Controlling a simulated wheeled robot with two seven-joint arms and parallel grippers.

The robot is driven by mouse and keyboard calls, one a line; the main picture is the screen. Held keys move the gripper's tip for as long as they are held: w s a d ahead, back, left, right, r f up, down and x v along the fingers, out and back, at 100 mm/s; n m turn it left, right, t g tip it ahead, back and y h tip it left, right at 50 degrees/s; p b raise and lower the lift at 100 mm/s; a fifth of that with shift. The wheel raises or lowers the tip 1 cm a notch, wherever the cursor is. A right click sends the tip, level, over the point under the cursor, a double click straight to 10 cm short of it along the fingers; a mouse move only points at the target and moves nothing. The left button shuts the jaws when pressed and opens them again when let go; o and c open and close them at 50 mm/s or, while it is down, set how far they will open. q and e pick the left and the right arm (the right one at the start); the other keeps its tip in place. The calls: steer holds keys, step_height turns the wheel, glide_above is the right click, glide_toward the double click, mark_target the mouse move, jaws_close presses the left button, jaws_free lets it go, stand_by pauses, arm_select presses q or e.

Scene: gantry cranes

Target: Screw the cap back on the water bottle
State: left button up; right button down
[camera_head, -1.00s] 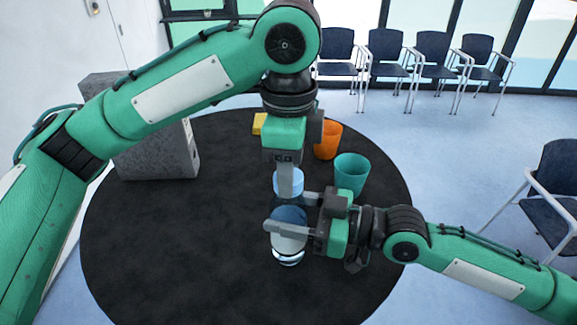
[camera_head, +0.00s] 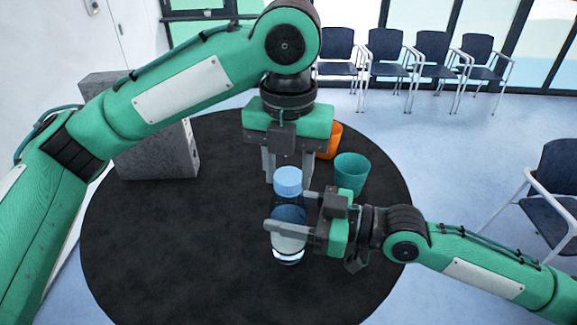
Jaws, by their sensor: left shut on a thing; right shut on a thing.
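The clear water bottle (camera_head: 289,213) stands upright near the middle of the round black table. Its light blue cap (camera_head: 288,178) sits at the top of the neck. My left gripper (camera_head: 288,172) points straight down from above, with a finger on either side of the cap, shut on it. My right gripper (camera_head: 287,231) comes in level from the right and is shut around the bottle's body, one finger crossing its front. The thread under the cap is too small to make out.
A teal cup (camera_head: 352,172) stands right of the bottle, with an orange cup (camera_head: 335,140) behind it, partly hidden by my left gripper. A grey box (camera_head: 155,150) stands at the left. The black table (camera_head: 180,250) is clear at front left.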

arm_select(q)
steer(key=m, duration=0.2)
steer(key=shift+m, duration=0.3)
steer(key=o, duration=1.1)
steer(key=shift+r, duration=2.25)
steer(key=shift+c, duration=0.4)
